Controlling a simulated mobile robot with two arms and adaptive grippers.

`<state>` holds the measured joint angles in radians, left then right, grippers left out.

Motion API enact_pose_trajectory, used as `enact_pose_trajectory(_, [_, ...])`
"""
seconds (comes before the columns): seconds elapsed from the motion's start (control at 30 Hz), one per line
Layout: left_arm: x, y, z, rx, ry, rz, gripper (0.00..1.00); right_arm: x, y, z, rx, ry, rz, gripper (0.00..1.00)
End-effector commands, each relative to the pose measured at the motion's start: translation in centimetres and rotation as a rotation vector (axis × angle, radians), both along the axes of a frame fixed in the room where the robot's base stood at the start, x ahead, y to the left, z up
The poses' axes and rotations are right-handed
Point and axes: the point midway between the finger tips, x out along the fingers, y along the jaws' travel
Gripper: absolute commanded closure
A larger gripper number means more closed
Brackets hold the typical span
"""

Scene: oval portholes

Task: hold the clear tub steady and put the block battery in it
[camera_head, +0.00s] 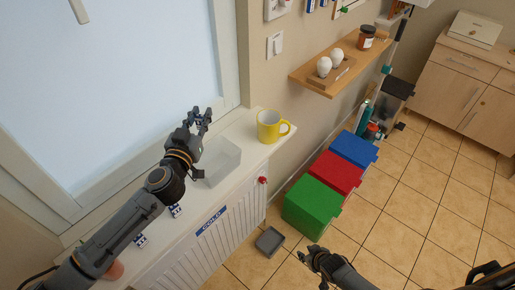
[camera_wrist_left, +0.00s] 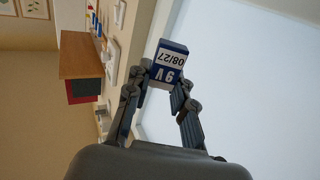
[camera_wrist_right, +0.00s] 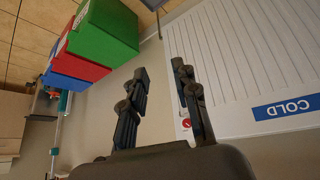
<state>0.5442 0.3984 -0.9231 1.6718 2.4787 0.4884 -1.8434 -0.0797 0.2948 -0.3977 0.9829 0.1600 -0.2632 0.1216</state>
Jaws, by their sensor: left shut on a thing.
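The block battery (camera_wrist_left: 170,64), blue and white with "9V" and "08/27" on it, is held between the fingertips of my left gripper (camera_wrist_left: 165,80). In the head view my left gripper (camera_head: 200,118) is raised just behind and above the clear tub (camera_head: 222,162). The tub stands on the white ledge, partly covered by my left arm, and looks empty where I see it. My right gripper (camera_head: 313,255) is low in front of the ledge, apart from the tub. In the right wrist view its fingers (camera_wrist_right: 160,70) are apart with nothing between them.
A yellow mug (camera_head: 269,126) stands right of the tub on the ledge (camera_head: 255,157). Small blue-and-white items (camera_head: 175,211) lie beside my left arm. Below are a "COLD" radiator (camera_head: 195,258), a grey tray (camera_head: 269,241), and green (camera_head: 312,207), red and blue bins. A wall shelf (camera_head: 345,73) is at right.

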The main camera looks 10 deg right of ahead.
Motion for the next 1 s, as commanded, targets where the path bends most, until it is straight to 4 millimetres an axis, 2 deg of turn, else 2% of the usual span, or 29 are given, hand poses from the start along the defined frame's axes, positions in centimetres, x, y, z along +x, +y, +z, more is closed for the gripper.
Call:
enact_pose_trajectory(0.03, [0.0, 0.0, 0.0, 0.000, 0.000, -0.001, 1.00, 2.8, 0.0, 2.0, 0.010, -0.048, 0.010, 0.70])
enact_pose_trajectory(0.2, [0.0, 0.0, 0.0, 0.000, 0.000, -0.001, 1.00, 10.2, 1.4, 8.8, 0.061, -0.186, 0.050, 0.70])
enact_pose_trajectory(0.27, [0.0, 0.0, 0.0, 0.000, 0.000, -0.001, 1.00, 12.5, 2.1, 11.5, 0.082, -0.233, 0.069, 0.70])
enact_pose_trajectory(0.4, [0.0, 0.0, 0.0, 0.000, 0.000, 0.000, 1.00, 17.0, 4.2, 18.3, 0.140, -0.336, 0.123, 0.70])
enact_pose_trajectory(0.5, [0.0, 0.0, 0.0, 0.000, 0.000, 0.000, 1.00, 19.2, 6.1, 23.5, 0.187, -0.401, 0.172, 0.70])
enact_pose_trajectory(0.63, [0.0, 0.0, 0.0, 0.000, 0.000, -0.001, 1.00, 20.5, 8.9, 30.1, 0.251, -0.467, 0.246, 0.70])
enact_pose_trajectory(0.7, [0.0, 0.0, 0.0, 0.000, 0.000, -0.001, 1.00, 20.5, 10.3, 33.2, 0.285, -0.490, 0.287, 0.70])
enact_pose_trajectory(0.8, [0.0, 0.0, 0.0, 0.000, 0.000, 0.000, 1.00, 20.0, 12.0, 36.6, 0.324, -0.508, 0.335, 0.70])
enact_pose_trajectory(0.9, [0.0, 0.0, 0.0, 0.000, 0.000, 0.000, 1.00, 19.3, 13.3, 38.9, 0.354, -0.515, 0.369, 0.70])
enact_pose_trajectory(1.0, [0.0, 0.0, 0.0, 0.000, 0.000, 0.000, 1.00, 18.9, 13.9, 40.0, 0.370, -0.517, 0.388, 0.70])
